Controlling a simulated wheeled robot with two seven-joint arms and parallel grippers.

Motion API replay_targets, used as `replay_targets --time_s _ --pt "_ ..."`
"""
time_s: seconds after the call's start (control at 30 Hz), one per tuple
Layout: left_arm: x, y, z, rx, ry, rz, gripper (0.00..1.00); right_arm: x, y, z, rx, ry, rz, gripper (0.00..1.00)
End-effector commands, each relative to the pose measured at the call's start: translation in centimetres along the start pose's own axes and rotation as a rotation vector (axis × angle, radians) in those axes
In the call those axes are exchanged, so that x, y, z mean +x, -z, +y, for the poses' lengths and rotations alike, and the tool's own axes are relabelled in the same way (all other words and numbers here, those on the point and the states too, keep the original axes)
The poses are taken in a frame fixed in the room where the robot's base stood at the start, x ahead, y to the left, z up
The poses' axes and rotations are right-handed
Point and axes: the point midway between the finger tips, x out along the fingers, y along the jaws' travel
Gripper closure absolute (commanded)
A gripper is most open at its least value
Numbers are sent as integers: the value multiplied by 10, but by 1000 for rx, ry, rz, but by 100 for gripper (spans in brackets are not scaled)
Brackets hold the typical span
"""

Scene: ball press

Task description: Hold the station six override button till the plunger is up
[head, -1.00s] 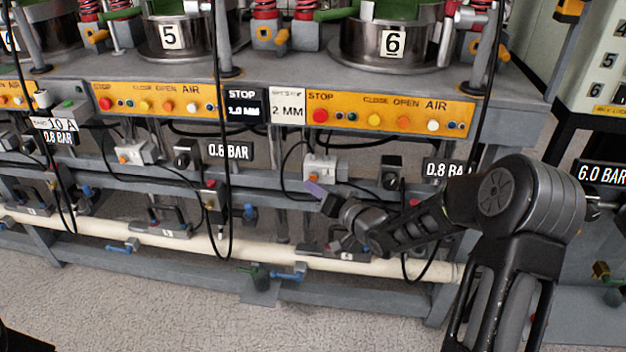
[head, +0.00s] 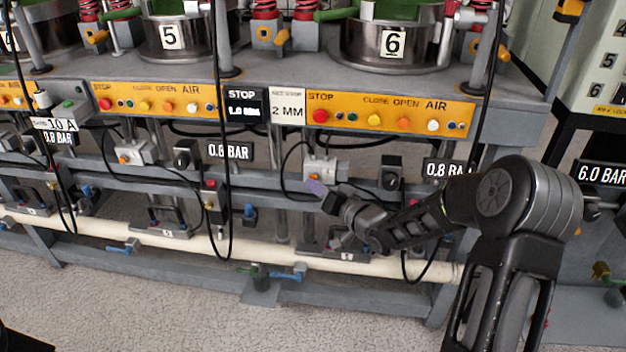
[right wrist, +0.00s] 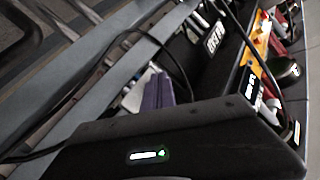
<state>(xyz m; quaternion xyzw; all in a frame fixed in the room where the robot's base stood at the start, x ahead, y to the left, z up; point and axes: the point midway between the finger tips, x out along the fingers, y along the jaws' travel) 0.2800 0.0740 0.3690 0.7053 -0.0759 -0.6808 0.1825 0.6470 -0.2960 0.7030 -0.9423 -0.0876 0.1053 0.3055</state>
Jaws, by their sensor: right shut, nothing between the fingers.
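Station six is the metal pot marked 6 (head: 392,44) at the upper right of the head view. Below its orange panel (head: 390,112) sits a small pale valve block (head: 321,166) on the grey rail. Contact cannot be told. The purple fingers also show in the right wrist view (right wrist: 158,92). I cannot make out the plunger. My left gripper is out of view.
A black knob box (head: 391,174) and a 0.8 BAR display (head: 446,169) are right of the block. Black cables hang around it. A cream pipe (head: 300,258) runs below. The floor (head: 150,310) in front is clear.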

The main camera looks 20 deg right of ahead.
Motion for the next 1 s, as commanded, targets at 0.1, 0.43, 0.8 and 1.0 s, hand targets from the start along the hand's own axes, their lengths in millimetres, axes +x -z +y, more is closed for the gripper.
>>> replay_targets --time_s 0.1,0.43,0.8,1.0 --pt "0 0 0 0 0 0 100 1 2 1 -1 0 2 100" --pt "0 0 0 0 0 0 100 2 2 1 -1 0 2 100" --pt "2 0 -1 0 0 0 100 -7 -5 -6 -1 1 1 100" --pt "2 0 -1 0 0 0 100 -11 -7 -8 -1 1 2 100"
